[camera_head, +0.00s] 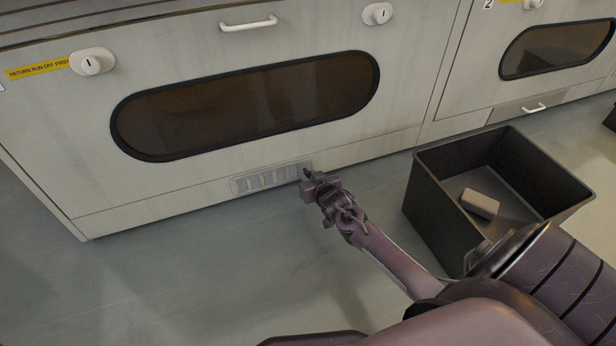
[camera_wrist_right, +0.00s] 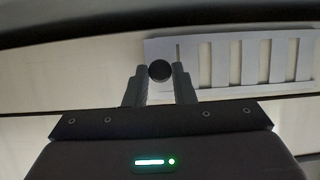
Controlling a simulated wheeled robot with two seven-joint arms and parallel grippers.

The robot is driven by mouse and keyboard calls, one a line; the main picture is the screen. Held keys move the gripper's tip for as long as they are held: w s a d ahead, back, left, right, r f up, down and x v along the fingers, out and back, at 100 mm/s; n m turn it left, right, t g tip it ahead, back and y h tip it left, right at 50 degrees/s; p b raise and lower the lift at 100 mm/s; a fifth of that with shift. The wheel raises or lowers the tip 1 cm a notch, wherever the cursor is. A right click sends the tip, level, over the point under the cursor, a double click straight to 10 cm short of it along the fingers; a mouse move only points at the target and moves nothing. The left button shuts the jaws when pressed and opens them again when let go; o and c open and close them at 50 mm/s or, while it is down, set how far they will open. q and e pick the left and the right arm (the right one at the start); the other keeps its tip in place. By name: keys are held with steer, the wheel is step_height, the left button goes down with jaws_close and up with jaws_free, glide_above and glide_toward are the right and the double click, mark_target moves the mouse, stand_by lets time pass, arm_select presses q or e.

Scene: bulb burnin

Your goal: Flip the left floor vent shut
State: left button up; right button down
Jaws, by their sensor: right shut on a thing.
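The left floor vent (camera_head: 262,179) is a pale slotted plate low on the cabinet front, just above the floor. In the right wrist view the vent (camera_wrist_right: 205,62) spans the upper right, with several upright slots between pale bars. A dark round knob (camera_wrist_right: 160,71) shows near its end. My right gripper (camera_head: 308,177) is at the vent's right end in the head view. In the wrist view the right gripper's fingers (camera_wrist_right: 160,78) stand on both sides of the knob, shut on it. They hide part of the vent's end. My left gripper is not in view.
A dark open bin (camera_head: 425,196) stands on the floor to the right, with a pale block (camera_head: 480,203) inside. The cabinet (camera_head: 200,175) has a long dark oval window (camera_head: 250,105) above the vent. The floor left of my right arm is clear.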

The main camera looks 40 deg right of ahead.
steer(key=c, duration=1.3)
jaws_free()
steer(key=shift+s+d, duration=0.1)
steer(key=shift+d, duration=0.25)
steer(key=shift+o, duration=0.5)
steer(key=shift+s+a+r+p, duration=0.2)
steer(key=shift+s+r+p, duration=0.1)
steer(key=shift+p, duration=0.15)
steer(key=p+v, duration=0.5)
steer(key=v, duration=0.2)
steer(key=shift+f, duration=0.2)
